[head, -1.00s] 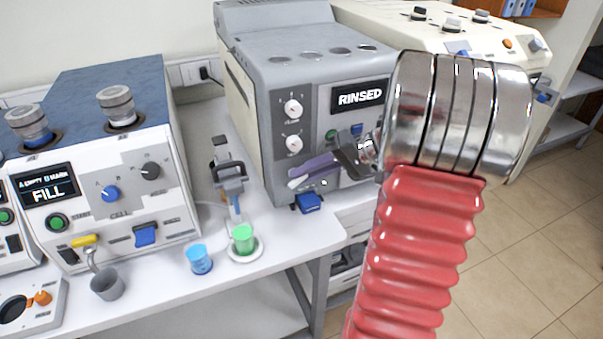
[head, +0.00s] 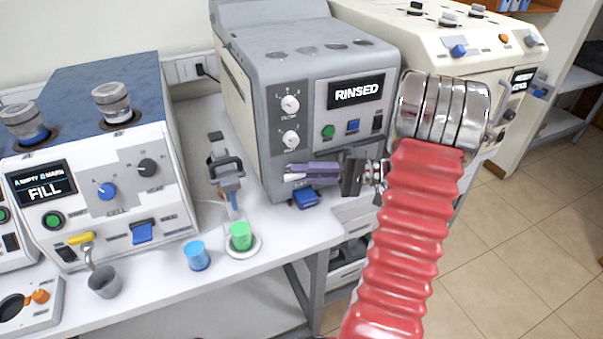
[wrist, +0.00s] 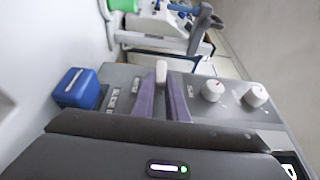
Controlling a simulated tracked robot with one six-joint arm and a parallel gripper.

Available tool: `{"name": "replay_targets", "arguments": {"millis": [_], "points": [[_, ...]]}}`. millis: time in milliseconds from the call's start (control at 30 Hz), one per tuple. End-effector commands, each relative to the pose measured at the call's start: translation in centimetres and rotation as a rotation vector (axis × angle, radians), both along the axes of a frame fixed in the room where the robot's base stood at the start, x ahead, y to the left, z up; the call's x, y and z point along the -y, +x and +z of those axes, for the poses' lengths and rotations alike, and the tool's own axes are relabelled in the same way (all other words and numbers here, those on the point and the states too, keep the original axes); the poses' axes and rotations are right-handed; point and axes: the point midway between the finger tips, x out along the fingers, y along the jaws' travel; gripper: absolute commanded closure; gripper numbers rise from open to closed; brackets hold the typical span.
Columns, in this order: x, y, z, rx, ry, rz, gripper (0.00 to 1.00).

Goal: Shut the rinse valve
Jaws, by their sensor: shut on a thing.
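The grey machine (head: 290,75) shows RINSED on its display (head: 356,93). My gripper (head: 292,172) is at the lower front of this machine, its purple fingers nearly level and pointing left. In the wrist view my gripper (wrist: 161,88) is shut on a pale-tipped lever (wrist: 161,69), the rinse valve handle as far as I can tell. The lever's tip shows between the fingertips; the rest of it is hidden. In the head view the fingers largely hide the lever.
Two white knobs (head: 290,104) sit above my fingers, a blue block (head: 305,198) just below. A green cup (head: 240,236) and a blue cup (head: 197,256) stand on the bench to the left. A machine showing FILL (head: 90,150) stands further left.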

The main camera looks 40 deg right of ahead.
Motion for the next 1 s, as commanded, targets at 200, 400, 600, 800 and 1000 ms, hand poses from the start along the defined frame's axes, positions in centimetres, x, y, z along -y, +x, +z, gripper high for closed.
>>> {"name": "replay_targets", "arguments": {"millis": [200,400,600,800,1000], "points": [[-0.03,-0.07,-0.31,-0.007,0.001,0.000,1.00],[-0.03,-0.07,-0.32,-0.007,0.000,0.000,0.80],[-0.02,-0.04,-0.20,-0.004,0.001,0.000,0.69],[0.00,-0.04,-0.14,-0.004,0.000,0.000,0.69],[0.87,-0.63,-0.18,-0.003,0.001,-0.002,0.69]]}}
